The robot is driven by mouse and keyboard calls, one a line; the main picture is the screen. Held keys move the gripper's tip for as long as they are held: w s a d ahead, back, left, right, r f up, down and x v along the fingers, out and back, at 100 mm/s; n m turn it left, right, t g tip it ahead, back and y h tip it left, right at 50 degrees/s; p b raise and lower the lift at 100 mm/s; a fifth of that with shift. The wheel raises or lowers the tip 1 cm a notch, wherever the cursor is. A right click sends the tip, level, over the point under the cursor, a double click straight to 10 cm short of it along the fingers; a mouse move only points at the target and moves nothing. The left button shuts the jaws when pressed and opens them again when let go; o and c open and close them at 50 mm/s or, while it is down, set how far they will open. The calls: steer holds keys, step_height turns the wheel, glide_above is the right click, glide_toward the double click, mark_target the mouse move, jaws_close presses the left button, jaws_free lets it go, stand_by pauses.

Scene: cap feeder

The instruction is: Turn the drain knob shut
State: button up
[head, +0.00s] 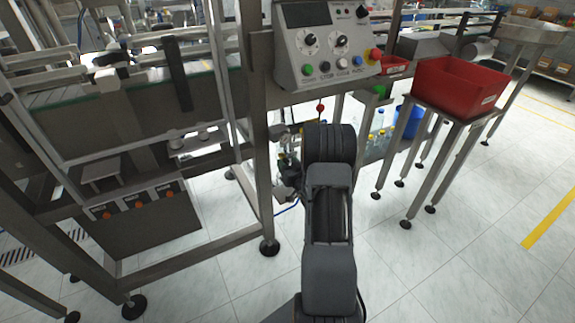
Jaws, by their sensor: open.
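A small air unit (287,166) with dark and grey parts is mounted at the steel post of the machine frame, just left of my arm. A thin blue hose shows below it. The drain knob cannot be picked out there; the parts are small and partly covered by my arm. My arm reaches up from the bottom middle of the picture to beside this unit. My gripper cannot be made out; the arm's dark upper joint hides what lies behind it. Whether anything touches the knob cannot be seen.
A control panel (327,45) with dials, buttons and a red stop button is above my arm. A red ball-ended lever (320,108) stands below it. A red bin (458,86) rests on a steel stand at the right. The floor (455,260) at lower right is clear.

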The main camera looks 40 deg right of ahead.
steer(key=c, duration=0.9)
steer(key=shift+f, duration=0.1)
steer(key=shift+c, duration=0.2)
